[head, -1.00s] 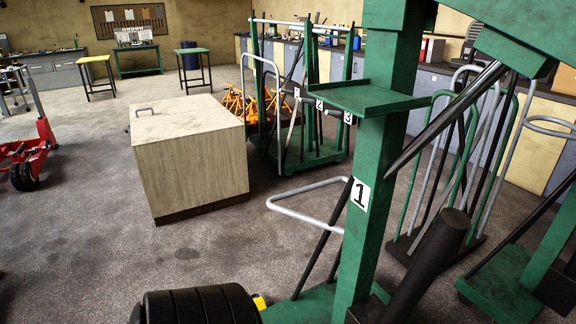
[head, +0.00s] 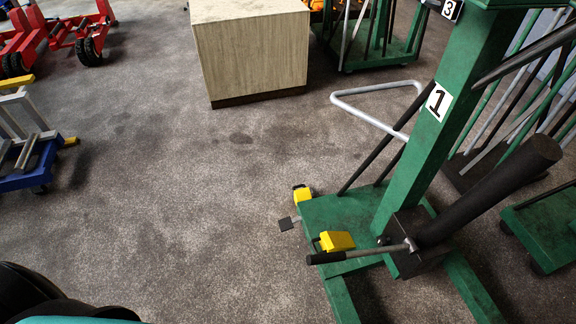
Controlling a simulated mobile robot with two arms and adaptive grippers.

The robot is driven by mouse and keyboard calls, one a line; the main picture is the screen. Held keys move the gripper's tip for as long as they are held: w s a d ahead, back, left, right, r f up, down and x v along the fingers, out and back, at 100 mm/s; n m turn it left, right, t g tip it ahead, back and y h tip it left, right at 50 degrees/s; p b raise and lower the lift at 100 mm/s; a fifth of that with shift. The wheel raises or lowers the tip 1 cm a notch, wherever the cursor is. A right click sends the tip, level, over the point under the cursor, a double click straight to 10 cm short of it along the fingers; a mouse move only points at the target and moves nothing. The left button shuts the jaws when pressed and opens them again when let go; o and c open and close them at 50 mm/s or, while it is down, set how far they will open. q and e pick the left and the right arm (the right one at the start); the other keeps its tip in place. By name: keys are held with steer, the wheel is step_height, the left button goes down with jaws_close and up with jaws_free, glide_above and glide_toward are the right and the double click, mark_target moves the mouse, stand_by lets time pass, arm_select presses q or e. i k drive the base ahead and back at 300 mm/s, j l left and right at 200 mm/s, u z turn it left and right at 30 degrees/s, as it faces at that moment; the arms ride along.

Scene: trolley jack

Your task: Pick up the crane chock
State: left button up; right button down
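A second yellow block (head: 336,241) sits at the base near the black-gripped lever. I cannot tell for certain which yellow block is the chock. Neither of my grippers shows; only a black and teal part of my own body is at the bottom left.
A pale wooden box (head: 250,55) stands at the top middle. Red wheeled equipment (head: 80,35) and a blue-based jack (head: 30,165) are at the left. The floor (head: 190,190) between them and the crane is clear. The crane's grey handle (head: 365,92) and dark pump cylinder (head: 490,190) stick out.

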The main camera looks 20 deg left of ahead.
mark_target(304, 193)
steer(key=u, duration=0.4)
steer(key=i+j+z, duration=0.1)
steer(key=z, duration=0.4)
steer(key=i+j+z, duration=0.15)
steer(key=z, duration=0.3)
steer(key=i+j+z, duration=0.1)
steer(key=j+z, duration=0.15)
steer(key=z, duration=0.25)
steer(key=i+j+z, duration=0.15)
steer(key=j+z, duration=0.15)
steer(key=j, duration=0.7)
steer(key=j+z, duration=0.25)
steer(key=j, duration=0.7)
